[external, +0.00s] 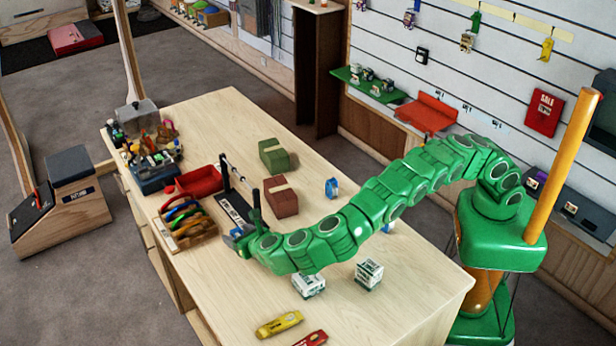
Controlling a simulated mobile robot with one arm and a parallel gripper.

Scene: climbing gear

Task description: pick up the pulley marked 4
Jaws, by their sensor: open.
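My green arm reaches from the right across the wooden table (420,290). My gripper (236,236) is at its left end, low over the table beside the rack of coloured gear; its jaws are open, though the fingers are small and partly hidden. A small blue patch shows at the gripper, and I cannot tell what it is. No mark 4 is readable, so I cannot tell which thing is the pulley marked 4. Two small white and green items (369,274) (308,286) stand on the table below my arm. A small blue round item (331,188) stands beyond the arm.
A wooden rack of coloured gear (187,222) and a red tray (198,182) are near the gripper. A dark stand (233,195) rises behind it. Green (273,156) and brown (281,198) blocks lie beyond. A yellow item (279,324) lies at the front.

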